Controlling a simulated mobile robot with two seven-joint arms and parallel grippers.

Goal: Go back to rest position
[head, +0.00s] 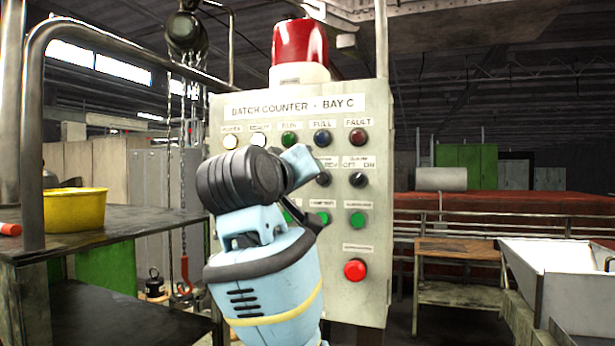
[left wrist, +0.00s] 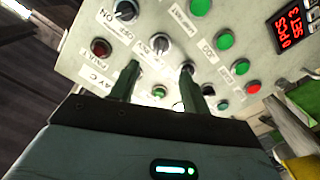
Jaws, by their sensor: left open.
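The grey control panel labelled "BATCH COUNTER - BAY C" (head: 229,117) stands upright ahead, with lamps, knobs and buttons on its face. My left arm rises in front of it and covers part of its left and middle; my left gripper cannot be made out clearly in the head view. In the left wrist view my left gripper (left wrist: 158,85) is open, with two dark fingers apart and nothing between them. The panel (left wrist: 85,72) shows tilted beyond the fingers; contact with it cannot be told. A red digital display (left wrist: 290,30) reads "0 PCS SET 3". My right gripper is not in view.
A red beacon (head: 300,42) tops the panel. A yellow bowl (head: 75,210) sits on a dark table (head: 130,222) at left. Chains and a hook (head: 182,280) hang behind the arm. A wooden bench (head: 458,250) and a pale metal chute (head: 555,262) stand at right.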

